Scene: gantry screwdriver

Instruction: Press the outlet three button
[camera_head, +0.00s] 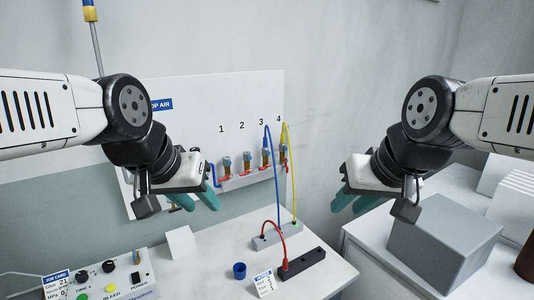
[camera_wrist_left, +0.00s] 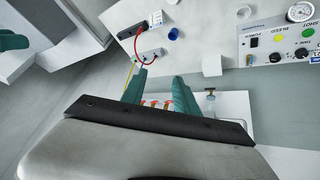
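A white panel (camera_head: 230,100) on the wall carries a row of brass outlets with red parts, numbered 1 to 4. Outlet three (camera_head: 265,158) is third from the left, with a blue hose (camera_head: 275,180) at its top. Its button is too small to make out. My left gripper (camera_head: 195,202) is open and empty, in front of and left of the outlets, apart from them. In the left wrist view its teal fingers (camera_wrist_left: 160,92) are spread, with part of the outlet row (camera_wrist_left: 160,103) showing between them. My right gripper (camera_head: 355,200) is open and empty, right of the panel.
A yellow hose (camera_head: 291,175) hangs from outlet four (camera_head: 282,155). A grey block (camera_head: 265,241), black block (camera_head: 303,264), red hose (camera_head: 271,224) and blue cup (camera_head: 239,271) are on the table. A control box (camera_head: 100,280) stands at front left, a large grey box (camera_head: 440,240) at right.

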